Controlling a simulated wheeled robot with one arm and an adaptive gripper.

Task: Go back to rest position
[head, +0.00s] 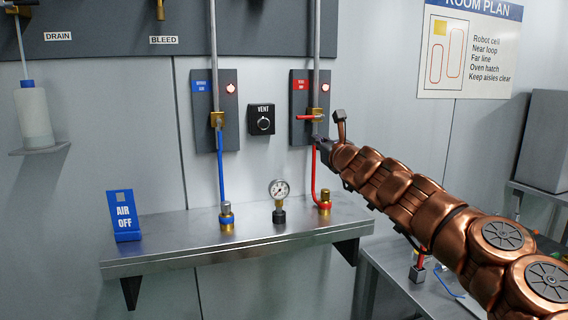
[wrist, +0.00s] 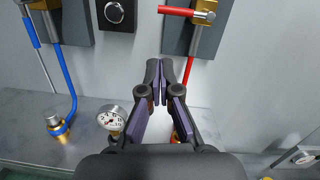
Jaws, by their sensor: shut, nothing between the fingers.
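My gripper (wrist: 163,82) is shut and empty, pointing at the wall below the red valve handle (wrist: 176,11). In the head view my gripper (head: 321,146) is at the end of my copper-coloured arm, just in front of the lower part of the right dark panel. The red handle (head: 307,118) lies horizontal there, on a brass valve above a red hose (head: 314,182). My fingers appear close to the hose in the wrist view; I cannot tell whether they touch it. The brass fitting at the hose's foot is partly hidden behind my fingers in the wrist view.
A steel shelf (head: 180,240) holds a pressure gauge (head: 279,189), a brass fitting with a blue hose (head: 221,165) and a blue AIR OFF sign (head: 124,215). A VENT knob (head: 261,119) sits between the panels. A lower bench (head: 395,280) stands behind my arm.

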